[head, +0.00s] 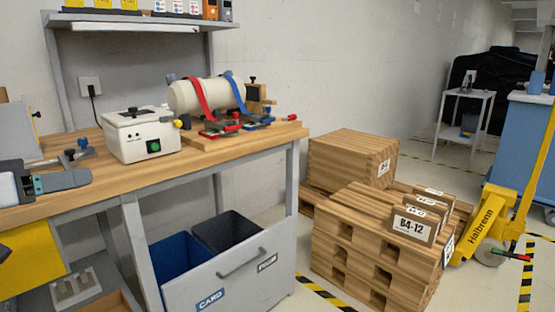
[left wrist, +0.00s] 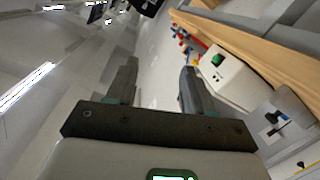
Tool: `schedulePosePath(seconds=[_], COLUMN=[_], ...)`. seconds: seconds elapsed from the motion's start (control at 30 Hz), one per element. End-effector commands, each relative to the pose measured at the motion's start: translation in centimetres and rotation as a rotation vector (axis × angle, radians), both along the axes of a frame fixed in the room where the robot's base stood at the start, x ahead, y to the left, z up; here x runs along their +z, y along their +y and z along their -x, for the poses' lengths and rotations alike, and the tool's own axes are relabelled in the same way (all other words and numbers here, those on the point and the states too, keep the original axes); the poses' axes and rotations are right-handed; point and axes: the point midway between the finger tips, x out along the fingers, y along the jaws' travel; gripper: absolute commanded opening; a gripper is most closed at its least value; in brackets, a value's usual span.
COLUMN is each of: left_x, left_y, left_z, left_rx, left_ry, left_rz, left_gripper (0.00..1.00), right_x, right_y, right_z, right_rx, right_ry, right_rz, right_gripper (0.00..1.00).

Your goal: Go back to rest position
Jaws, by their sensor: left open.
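My left gripper (head: 62,181) is at the left edge of the head view, in front of the wooden workbench (head: 240,145) and near the grey box at its left end. In the left wrist view my left gripper (left wrist: 158,82) has its two dark fingers spread apart, with nothing between them. The white box with a green button (head: 142,135) stands on the bench to the right of the gripper; it also shows in the left wrist view (left wrist: 222,75). My right gripper is in neither view.
A cream cylinder with red and blue straps (head: 212,95) lies on the bench. A small knobbed fixture (head: 77,154) sits beside my gripper. A shelf (head: 140,20) is above. Bins (head: 215,272) are below. Wooden pallets (head: 365,240) and a yellow pallet jack (head: 483,228) stand right.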

Motion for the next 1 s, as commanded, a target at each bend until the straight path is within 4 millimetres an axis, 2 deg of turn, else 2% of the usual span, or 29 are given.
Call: schedulePosePath(seconds=[0.03, 0.17, 0.27, 0.37, 0.47, 0.5, 0.57, 0.6, 0.67, 0.7, 0.8, 0.9, 1.0], left_x=[-0.6, -4.6, -8.8, -14.3, -21.1, -23.7, -27.1, -28.9, -30.9, -31.7, -32.3, -31.7, -31.0], left_y=[-0.1, -0.3, -1.2, -3.2, -6.8, -8.5, -11.2, -13.0, -15.6, -17.4, -21.2, -24.1, -26.0], left_z=[-1.1, -3.8, -5.6, -6.7, -5.8, -4.6, -2.1, 0.0, 3.4, 5.9, 12.1, 17.2, 20.5], left_rx=[0.012, 0.060, 0.105, 0.160, 0.221, 0.244, 0.269, 0.278, 0.283, 0.278, 0.242, 0.192, 0.153], left_ry=[0.053, 0.214, 0.372, 0.577, 0.824, 0.917, 1.034, 1.100, 1.179, 1.217, 1.278, 1.301, 1.312], left_rz=[0.020, 0.072, 0.106, 0.122, 0.093, 0.064, 0.006, -0.037, -0.106, -0.151, -0.242, -0.289, -0.300], left_gripper=[0.52, 0.52, 0.52, 0.52, 0.52, 0.52, 0.52, 0.52, 0.52, 0.52, 0.52, 0.52, 0.52], right_x=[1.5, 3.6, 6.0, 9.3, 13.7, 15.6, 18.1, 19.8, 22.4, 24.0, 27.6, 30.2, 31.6], right_y=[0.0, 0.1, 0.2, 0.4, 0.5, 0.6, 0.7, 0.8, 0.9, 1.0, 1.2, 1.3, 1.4], right_z=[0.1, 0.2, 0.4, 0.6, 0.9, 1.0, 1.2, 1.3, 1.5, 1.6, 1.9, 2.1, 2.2], right_rx=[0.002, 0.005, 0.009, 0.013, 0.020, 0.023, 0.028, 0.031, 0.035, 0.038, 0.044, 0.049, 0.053], right_ry=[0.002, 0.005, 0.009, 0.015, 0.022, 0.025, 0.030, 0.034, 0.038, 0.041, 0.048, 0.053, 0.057], right_rz=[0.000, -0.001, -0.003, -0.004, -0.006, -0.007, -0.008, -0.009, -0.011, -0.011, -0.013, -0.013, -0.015], right_gripper=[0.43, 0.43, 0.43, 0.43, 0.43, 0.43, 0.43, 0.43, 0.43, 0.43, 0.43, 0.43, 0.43])
